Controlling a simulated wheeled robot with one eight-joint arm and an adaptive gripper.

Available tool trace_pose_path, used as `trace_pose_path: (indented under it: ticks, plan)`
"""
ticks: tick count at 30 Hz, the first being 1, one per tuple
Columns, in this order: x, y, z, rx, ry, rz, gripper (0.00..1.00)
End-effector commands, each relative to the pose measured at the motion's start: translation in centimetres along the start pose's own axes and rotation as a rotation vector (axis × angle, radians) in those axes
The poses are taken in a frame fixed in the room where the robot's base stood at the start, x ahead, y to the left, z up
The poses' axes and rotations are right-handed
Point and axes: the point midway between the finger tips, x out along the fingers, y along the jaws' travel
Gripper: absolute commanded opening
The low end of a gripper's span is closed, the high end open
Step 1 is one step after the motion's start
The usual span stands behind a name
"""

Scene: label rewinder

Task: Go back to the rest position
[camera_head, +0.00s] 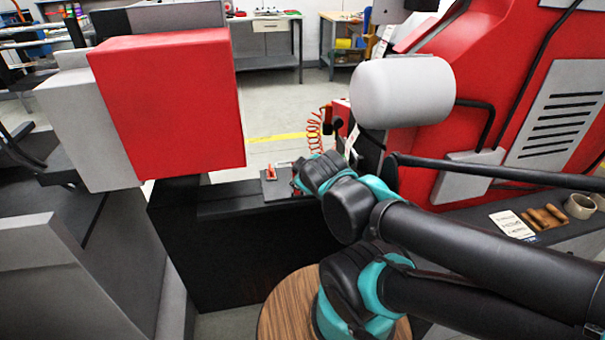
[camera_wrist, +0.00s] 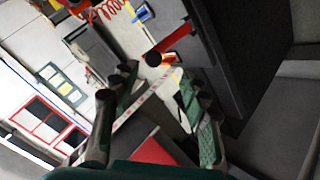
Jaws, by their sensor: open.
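My gripper (camera_wrist: 155,85) is open in the wrist view, its two dark green fingers spread apart with nothing held between them. A pale strip with small marks (camera_wrist: 152,97) lies in the view between the fingers; I cannot tell how far below them it is. In the head view my arm reaches in from the lower right, and its end is by a dark ledge (camera_head: 240,205) between the machine parts. The fingers are mostly hidden there by the wrist. A small red part on a dark plate (camera_head: 271,174) sits just left of the wrist.
A red box (camera_head: 170,105) stands at left. A white cylinder (camera_head: 402,92) and a red machine body (camera_head: 480,60) rise close behind my arm. A red coiled hose (camera_head: 314,132) hangs near the wrist. A round wooden top (camera_head: 285,310) is below the arm. Brown rolls (camera_head: 545,217) lie at right.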

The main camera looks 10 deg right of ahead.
Motion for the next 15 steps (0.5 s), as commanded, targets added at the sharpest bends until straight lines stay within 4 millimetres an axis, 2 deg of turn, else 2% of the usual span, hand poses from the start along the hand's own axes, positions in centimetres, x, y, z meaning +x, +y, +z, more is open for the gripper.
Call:
trace_pose_path:
  ticks: [10,13,15]
  plan:
    - [0.2,0.0,0.4,0.021,-0.016,-0.005,0.46]
    - [0.8,-0.2,1.9,0.108,-0.079,-0.027,0.46]
    - [1.4,-0.6,3.7,0.211,-0.15,-0.053,0.46]
